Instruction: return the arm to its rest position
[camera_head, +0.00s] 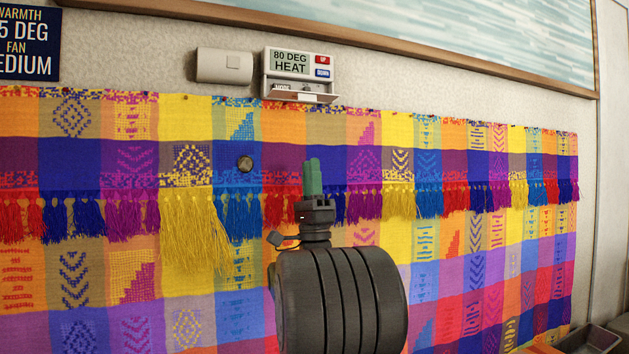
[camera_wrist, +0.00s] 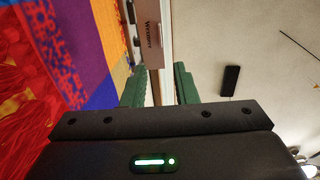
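My arm is raised in front of a brightly patterned cloth (camera_head: 480,220) with tassels on the wall. My gripper (camera_head: 312,165) has green fingers pointing up, seen nearly edge-on in the head view, just below the thermostat in the picture. In the wrist view the two green fingers of my gripper (camera_wrist: 160,75) stand apart with a gap between them, and nothing is held. How far the fingertips are from the wall cannot be told.
A white thermostat (camera_head: 291,62) reading "80 DEG HEAT" has its lower flap folded out. A blank white box (camera_head: 224,66) is left of it. A dark tray (camera_head: 590,342) is at lower right.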

